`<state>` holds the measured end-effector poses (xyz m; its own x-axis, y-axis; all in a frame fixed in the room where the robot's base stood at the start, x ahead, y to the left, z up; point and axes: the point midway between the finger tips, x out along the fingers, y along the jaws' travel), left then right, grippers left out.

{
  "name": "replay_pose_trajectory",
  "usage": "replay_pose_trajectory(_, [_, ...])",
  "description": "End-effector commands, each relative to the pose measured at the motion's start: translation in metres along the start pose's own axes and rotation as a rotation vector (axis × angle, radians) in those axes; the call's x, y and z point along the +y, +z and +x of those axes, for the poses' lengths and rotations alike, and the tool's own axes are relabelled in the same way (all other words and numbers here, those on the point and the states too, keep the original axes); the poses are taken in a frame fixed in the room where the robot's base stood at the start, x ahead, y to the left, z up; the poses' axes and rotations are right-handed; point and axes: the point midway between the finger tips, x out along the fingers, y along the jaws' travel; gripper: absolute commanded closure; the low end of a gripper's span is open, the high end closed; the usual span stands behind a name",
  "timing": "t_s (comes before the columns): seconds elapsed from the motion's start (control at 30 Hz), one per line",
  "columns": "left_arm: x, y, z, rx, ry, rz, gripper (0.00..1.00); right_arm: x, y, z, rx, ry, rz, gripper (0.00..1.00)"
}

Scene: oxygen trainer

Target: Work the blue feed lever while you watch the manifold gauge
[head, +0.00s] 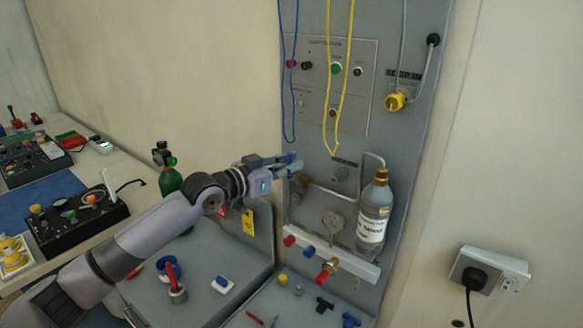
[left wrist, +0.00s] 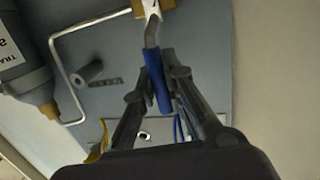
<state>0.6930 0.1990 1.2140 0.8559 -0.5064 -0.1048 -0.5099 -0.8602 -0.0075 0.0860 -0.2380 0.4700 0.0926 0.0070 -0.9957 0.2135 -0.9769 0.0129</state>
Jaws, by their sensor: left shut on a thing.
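The blue feed lever (left wrist: 158,88) shows in the left wrist view as a blue sleeve on a bent metal handle, joined to a brass fitting (left wrist: 143,6). My left gripper (left wrist: 160,72) is shut on the blue sleeve, with one finger on each side. In the head view my left gripper (head: 293,167) is at the left edge of the grey panel, and a bit of blue shows at its tips. A round grey disc (head: 333,223), perhaps the manifold gauge, is on the lower panel; no reading can be made out. My right gripper is not in view.
A labelled bottle (head: 375,214) stands at the panel's right, beside bent metal pipe. Blue and yellow cords (head: 329,110) hang down the panel. A rail with red and blue handles (head: 308,252) is below. A green cylinder (head: 169,180) stands behind my left arm.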

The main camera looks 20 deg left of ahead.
Motion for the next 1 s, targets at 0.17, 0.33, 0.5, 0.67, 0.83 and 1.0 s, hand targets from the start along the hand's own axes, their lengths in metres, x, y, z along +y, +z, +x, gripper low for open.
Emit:
replay_pose_trajectory(0.17, [0.006,-0.002,0.001,0.000,0.010,0.019,1.00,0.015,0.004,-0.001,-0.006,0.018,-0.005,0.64])
replay_pose_trajectory(0.33, [0.006,-0.001,0.001,0.000,0.009,0.017,0.86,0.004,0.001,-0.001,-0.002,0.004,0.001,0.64])
replay_pose_trajectory(0.5, [0.005,-0.001,0.001,0.000,0.009,0.015,0.74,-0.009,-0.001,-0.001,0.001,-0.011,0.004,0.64])
replay_pose_trajectory(0.67, [0.005,-0.001,0.001,0.000,0.008,0.014,0.68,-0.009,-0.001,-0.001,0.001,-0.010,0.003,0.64])
replay_pose_trajectory(0.83, [0.005,-0.002,0.001,0.000,0.008,0.013,0.68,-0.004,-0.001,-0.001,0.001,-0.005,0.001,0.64])
replay_pose_trajectory(1.0, [0.004,-0.001,-0.007,0.000,0.007,0.013,0.68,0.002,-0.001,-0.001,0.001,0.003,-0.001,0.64])
